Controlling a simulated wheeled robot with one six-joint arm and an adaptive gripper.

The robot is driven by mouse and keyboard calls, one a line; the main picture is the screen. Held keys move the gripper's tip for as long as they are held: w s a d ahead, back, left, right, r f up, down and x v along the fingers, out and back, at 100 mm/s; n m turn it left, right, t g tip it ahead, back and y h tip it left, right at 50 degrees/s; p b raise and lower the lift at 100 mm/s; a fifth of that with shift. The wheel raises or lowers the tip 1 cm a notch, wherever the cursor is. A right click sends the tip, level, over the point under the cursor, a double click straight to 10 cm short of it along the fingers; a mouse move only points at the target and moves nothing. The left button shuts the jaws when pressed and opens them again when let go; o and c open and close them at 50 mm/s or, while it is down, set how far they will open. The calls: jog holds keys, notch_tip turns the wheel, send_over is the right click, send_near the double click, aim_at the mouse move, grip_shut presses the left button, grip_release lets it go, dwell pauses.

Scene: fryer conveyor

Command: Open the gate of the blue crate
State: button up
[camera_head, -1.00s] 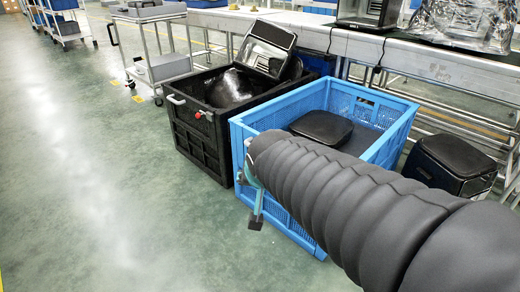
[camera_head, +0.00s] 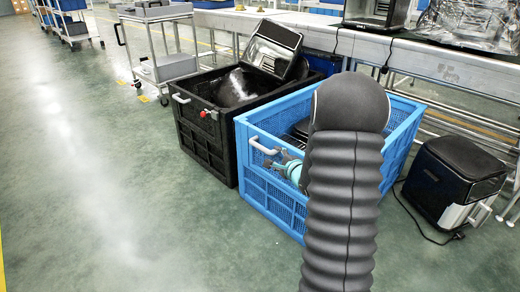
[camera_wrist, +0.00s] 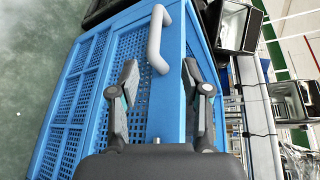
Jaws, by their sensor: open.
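The blue crate (camera_head: 266,194) stands on the floor, with mesh sides and a pale grey handle (camera_head: 262,146) on its near left wall. In the wrist view the same handle (camera_wrist: 155,38) lies just beyond my gripper (camera_wrist: 160,74). The fingers are open and apart, with the crate's blue rim (camera_wrist: 169,100) showing between them. The handle's near end reaches between the fingertips; I cannot tell whether they touch it. In the head view my gripper (camera_head: 272,161) is partly hidden by my arm, close to the handle. My arm also hides part of the crate's inside.
A black crate (camera_head: 205,150) holding appliances stands close against the blue crate's left. A dark appliance (camera_head: 452,180) with a cord sits on the floor to the right. A conveyor (camera_head: 430,60) runs behind. The floor at left is clear.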

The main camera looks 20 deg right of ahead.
aim_at(265, 151)
jog(key=shift+m+t+y, duration=0.3)
jog(key=shift+m, duration=0.4)
jog(key=x, duration=0.4)
jog(key=f+x, duration=0.1)
jog(key=x, duration=0.9)
jog(key=shift+d+f+b, duration=0.35)
jog(key=shift+f, duration=0.05)
grip_shut()
